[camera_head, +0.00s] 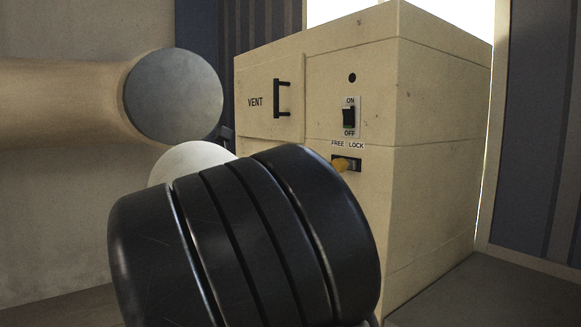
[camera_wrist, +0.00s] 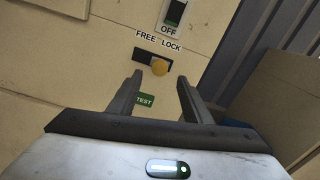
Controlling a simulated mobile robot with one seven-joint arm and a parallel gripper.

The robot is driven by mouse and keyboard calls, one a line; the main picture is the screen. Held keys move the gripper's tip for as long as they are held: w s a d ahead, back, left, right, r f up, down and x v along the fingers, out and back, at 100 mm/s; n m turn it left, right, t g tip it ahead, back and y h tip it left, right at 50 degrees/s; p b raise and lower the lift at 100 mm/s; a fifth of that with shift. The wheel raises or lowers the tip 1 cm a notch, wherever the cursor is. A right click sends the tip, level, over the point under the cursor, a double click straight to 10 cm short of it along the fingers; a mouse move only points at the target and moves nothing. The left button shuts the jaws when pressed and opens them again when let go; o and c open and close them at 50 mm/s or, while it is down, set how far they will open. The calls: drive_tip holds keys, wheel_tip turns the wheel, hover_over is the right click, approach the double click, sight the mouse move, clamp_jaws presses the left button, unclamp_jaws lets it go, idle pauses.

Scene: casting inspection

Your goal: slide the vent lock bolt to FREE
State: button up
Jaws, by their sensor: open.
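The vent lock bolt has a round yellow-orange knob (camera_head: 343,163) in a dark slot below the FREE and LOCK labels on a beige cabinet. In the wrist view the knob (camera_wrist: 159,67) shows right of the slot's middle, towards LOCK; in the head view it overlaps the slot's left part. The viewing angles differ, so its exact position is unclear. My gripper (camera_wrist: 158,80) is open and empty, its two fingers pointing at the slot. The knob appears just beyond and between the fingertips, with no contact visible. In the head view my dark arm link hides the gripper.
The cabinet (camera_head: 440,150) has a VENT door with a black handle (camera_head: 282,99) at left. An ON/OFF switch (camera_head: 349,117) sits above the slot. A green TEST label (camera_wrist: 145,99) lies below the slot, partly beside the left finger. Blue panelled walls stand behind.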

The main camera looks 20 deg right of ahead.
sight(343, 165)
drive_tip(key=x, duration=0.9)
clamp_jaws()
drive_tip(key=shift+w+r+p, duration=0.1)
drive_tip(key=shift+w+p, duration=0.05)
drive_tip(key=shift+p, duration=0.15)
drive_tip(key=w+p, duration=0.1)
drive_tip(key=p, duration=0.1)
drive_tip(key=w+a+p, duration=0.1)
drive_tip(key=w+p, duration=0.1)
drive_tip(key=shift+w+a, duration=0.2)
drive_tip(key=shift+a, duration=0.05)
